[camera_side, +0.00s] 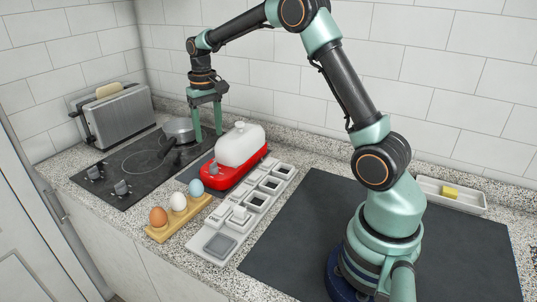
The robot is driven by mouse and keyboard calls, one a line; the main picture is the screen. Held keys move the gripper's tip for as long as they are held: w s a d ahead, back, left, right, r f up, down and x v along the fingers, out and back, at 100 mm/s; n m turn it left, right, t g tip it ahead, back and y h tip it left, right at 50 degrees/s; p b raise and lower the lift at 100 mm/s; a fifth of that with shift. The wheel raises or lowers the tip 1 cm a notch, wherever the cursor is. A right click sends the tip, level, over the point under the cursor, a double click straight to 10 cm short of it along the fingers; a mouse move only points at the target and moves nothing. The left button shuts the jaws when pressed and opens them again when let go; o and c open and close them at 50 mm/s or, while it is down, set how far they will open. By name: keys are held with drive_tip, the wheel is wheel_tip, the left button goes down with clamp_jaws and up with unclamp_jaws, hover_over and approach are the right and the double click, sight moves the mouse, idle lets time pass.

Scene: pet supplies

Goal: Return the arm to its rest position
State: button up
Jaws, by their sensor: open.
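My gripper (207,131) is at the end of my raised arm, pointing down at the back of the counter. Its two green fingers are apart, with nothing seen between them. It hangs between a small grey pan (178,130) on the left and a red appliance with a white domed top (239,146) on the right. The fingertips show close to the cooktop's right edge; I cannot tell how high they are above it. My arm arches from its base at the right, over the counter, to the gripper.
A black cooktop (125,168), a toaster (117,119) with bread, an egg holder (180,217) with three eggs, and a grey compartment tray (221,244) fill the left and middle. A white dish (470,205) holds a yellow block (450,192). The dark mat (300,230) has clear room.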

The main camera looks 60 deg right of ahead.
drive_tip(key=shift+r, duration=0.6)
drive_tip(key=s+a+r+n+t, duration=0.25)
drive_tip(key=s+a+r, duration=0.35)
drive_tip(key=s+r, duration=0.3)
drive_tip(key=s+a+f+n+t, duration=0.1)
drive_tip(key=s+a, duration=0.4)
drive_tip(key=s, duration=0.5)
drive_tip(key=shift+s+f+n+t, duration=0.3)
drive_tip(key=shift+n+t, duration=0.15)
drive_tip(key=shift+t, duration=0.6)
